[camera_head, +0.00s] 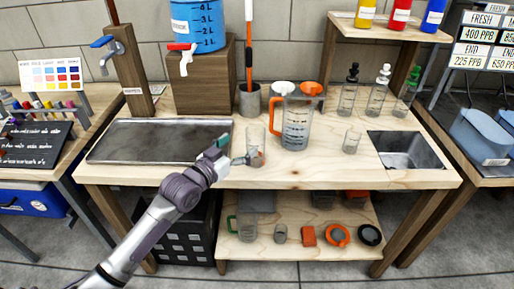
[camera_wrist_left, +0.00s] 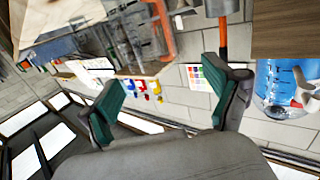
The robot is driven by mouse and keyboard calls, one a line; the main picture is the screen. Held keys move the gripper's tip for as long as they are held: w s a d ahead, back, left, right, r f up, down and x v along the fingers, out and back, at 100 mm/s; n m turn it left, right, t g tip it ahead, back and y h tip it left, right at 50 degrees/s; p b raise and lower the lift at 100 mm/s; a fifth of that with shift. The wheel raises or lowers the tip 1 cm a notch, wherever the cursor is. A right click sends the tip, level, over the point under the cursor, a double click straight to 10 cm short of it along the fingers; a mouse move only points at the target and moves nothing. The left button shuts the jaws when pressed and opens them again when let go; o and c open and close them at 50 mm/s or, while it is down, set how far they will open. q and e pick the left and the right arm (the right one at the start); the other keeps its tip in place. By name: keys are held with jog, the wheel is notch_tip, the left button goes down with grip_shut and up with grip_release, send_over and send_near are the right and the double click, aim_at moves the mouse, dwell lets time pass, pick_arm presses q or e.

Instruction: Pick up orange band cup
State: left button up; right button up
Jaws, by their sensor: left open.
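A clear cup (camera_head: 256,146) stands upright on the wooden worktop, with a faint reddish tint low on it; I cannot clearly make out an orange band. My left gripper (camera_head: 232,150) is just left of this cup, open, with teal finger pads, and looks empty. One finger appears close to the cup's side; whether it touches is unclear. In the left wrist view the open left gripper (camera_wrist_left: 167,84) has nothing clear between its pads. A larger clear measuring jug (camera_head: 296,128) with an orange handle stands right of the cup. My right gripper is out of view.
A dark metal tray (camera_head: 125,143) lies left of the cup. A small clear glass (camera_head: 351,141) and a sink (camera_head: 408,150) are to the right. A grey holder (camera_head: 250,101) with an orange-handled tool stands behind. A blue dispenser (camera_head: 200,27) sits on a wooden block.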

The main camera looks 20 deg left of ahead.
aim_at(250, 138)
pick_arm(q)
jog(key=x, duration=0.7)
jog(key=shift+w+d+f, duration=0.25)
jog(key=shift+w, duration=0.1)
jog(key=shift+s, duration=0.1)
jog(key=c, duration=1.1)
